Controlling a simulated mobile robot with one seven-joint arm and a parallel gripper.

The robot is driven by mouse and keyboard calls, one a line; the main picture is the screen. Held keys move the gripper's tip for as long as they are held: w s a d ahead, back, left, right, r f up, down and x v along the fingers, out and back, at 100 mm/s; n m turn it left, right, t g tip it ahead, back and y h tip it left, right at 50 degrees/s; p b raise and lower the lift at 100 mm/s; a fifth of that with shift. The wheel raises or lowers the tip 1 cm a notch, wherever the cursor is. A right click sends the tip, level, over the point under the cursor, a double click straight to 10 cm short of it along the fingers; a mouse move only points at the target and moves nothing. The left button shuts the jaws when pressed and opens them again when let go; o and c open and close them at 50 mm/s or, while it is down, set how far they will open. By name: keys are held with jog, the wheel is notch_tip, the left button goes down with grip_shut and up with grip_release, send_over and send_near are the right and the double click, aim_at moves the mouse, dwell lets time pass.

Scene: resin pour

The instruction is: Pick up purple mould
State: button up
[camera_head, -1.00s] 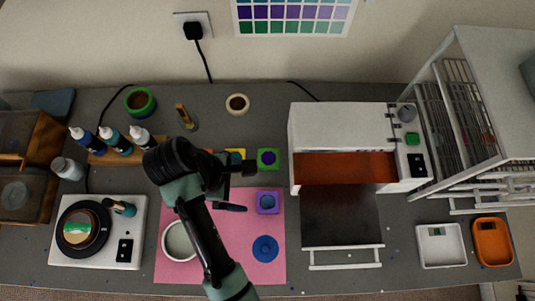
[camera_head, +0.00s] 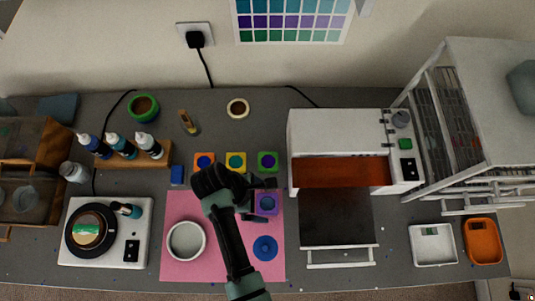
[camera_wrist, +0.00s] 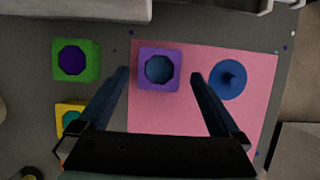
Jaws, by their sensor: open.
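The purple mould (camera_head: 267,203) is a small square block with a dark octagonal cavity, lying on the upper right part of the pink mat (camera_head: 212,270). In the wrist view the purple mould (camera_wrist: 159,69) lies ahead of and between my two open fingers, apart from both. My gripper (camera_head: 266,187) is over the mat's upper edge, beside the mould in the head view. It also shows in the wrist view (camera_wrist: 159,75), open and empty. The bottom of the mould's cavity looks bluish.
Beside the mould are a round blue piece (camera_head: 265,248) and a white bowl (camera_head: 186,241) on the mat. Orange (camera_head: 204,162), yellow (camera_head: 236,162) and green (camera_head: 268,161) moulds stand behind it. The oven's lowered door (camera_head: 336,218) is close on the right.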

jog(key=shift+x, duration=1.4)
jog(key=c, duration=1.3)
jog(key=shift+r, duration=0.1)
jog(key=shift+c, duration=0.2)
